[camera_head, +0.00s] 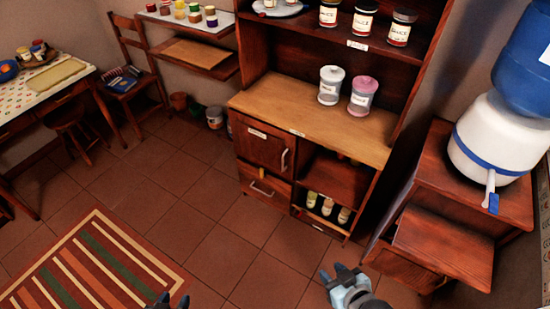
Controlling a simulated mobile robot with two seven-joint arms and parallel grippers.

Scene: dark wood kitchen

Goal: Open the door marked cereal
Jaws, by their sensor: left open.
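The wooden cabinet has a closed door (262,145) at its upper left, below the counter. A small white label (257,133) is on the door, too small to read. A pale vertical handle (284,160) is on the door's right side. My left gripper (174,301) shows only its dark fingertips at the bottom edge, apart and empty, over the floor near the rug. My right gripper (341,274) is at the bottom, over the floor in front of the cabinet's right part, apart from the door. Whether its fingers are open is unclear.
Below the door is a closed drawer (264,185) with a handle. To its right, open shelves hold small jars (327,206). Canisters (331,85) stand on the counter (300,118). A side cabinet (445,240) with a water dispenser (500,140) stands right. The tiled floor (210,255) before the door is clear.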

